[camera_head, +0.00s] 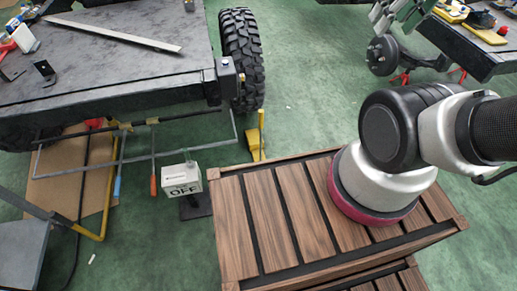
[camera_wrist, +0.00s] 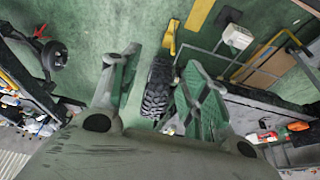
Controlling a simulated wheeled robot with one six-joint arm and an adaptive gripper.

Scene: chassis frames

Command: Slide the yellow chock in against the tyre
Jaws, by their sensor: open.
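The yellow chock (camera_head: 254,143) stands on the green floor just in front of the black knobbly tyre (camera_head: 242,60), beside the far left corner of the wooden crate. A short strip of floor seems to separate chock and tyre. In the wrist view the chock (camera_wrist: 170,36) is at the top centre, with the tyre (camera_wrist: 157,88) below it.
The slatted wooden crate (camera_head: 262,225) fills the front centre, with my arm above it. A white OFF box (camera_head: 182,180) stands left of it. The grey chassis deck (camera_head: 110,60) overhangs beside the tyre. Another chassis (camera_head: 485,55) with a hub is at the top right.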

